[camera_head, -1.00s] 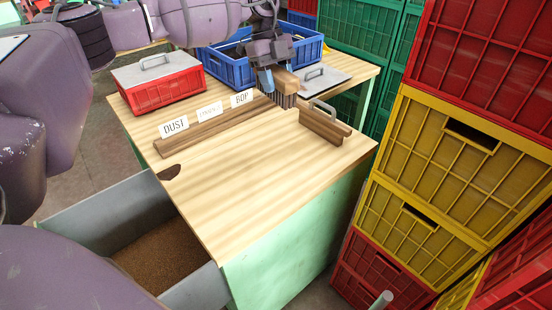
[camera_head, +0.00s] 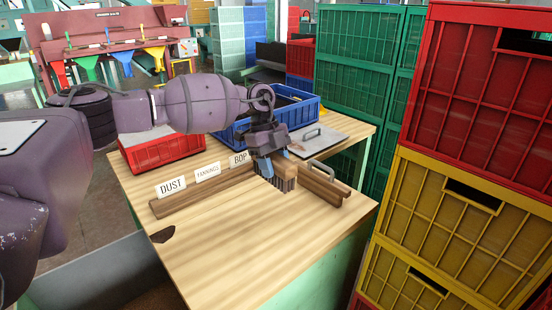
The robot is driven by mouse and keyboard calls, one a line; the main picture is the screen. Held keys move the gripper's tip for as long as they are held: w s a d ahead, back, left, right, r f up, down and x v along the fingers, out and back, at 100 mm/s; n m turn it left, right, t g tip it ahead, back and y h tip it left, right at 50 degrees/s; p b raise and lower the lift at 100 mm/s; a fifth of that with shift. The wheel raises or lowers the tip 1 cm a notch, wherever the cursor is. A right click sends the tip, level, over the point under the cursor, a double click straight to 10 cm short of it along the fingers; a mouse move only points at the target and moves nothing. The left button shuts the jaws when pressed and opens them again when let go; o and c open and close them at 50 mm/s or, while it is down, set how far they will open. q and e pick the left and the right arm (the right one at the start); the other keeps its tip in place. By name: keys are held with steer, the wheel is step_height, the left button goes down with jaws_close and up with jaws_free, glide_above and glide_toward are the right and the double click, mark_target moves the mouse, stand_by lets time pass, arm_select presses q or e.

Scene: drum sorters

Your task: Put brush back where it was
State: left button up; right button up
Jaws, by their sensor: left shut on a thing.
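The brush (camera_head: 287,171) has a light wooden block with dark bristles. My left gripper (camera_head: 274,164) has its blue-tipped fingers closed on the block from above. The brush is upright, bristles down, in the gap between a long wooden rail (camera_head: 205,193) on its left and a short wooden rail (camera_head: 323,187) on its right. The bristles are at or just above the wooden tabletop (camera_head: 240,240); I cannot tell whether they touch. My right gripper is out of view.
White signs DUST (camera_head: 171,187), FANNINGS (camera_head: 208,172) and BOP stand along the long rail. A red crate (camera_head: 160,152), blue crate (camera_head: 300,113) and grey lidded piece (camera_head: 317,140) are behind. Stacked yellow crates (camera_head: 460,210) rise at the right. The front tabletop is clear.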

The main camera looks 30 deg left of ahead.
arm_select(q)
step_height(320, 180, down, 12)
steer(key=shift+f+b, duration=0.1)
steer(key=shift+b, duration=0.85)
steer(key=shift+f, duration=0.65)
steer(key=shift+f, duration=0.3)
steer(key=o, duration=1)
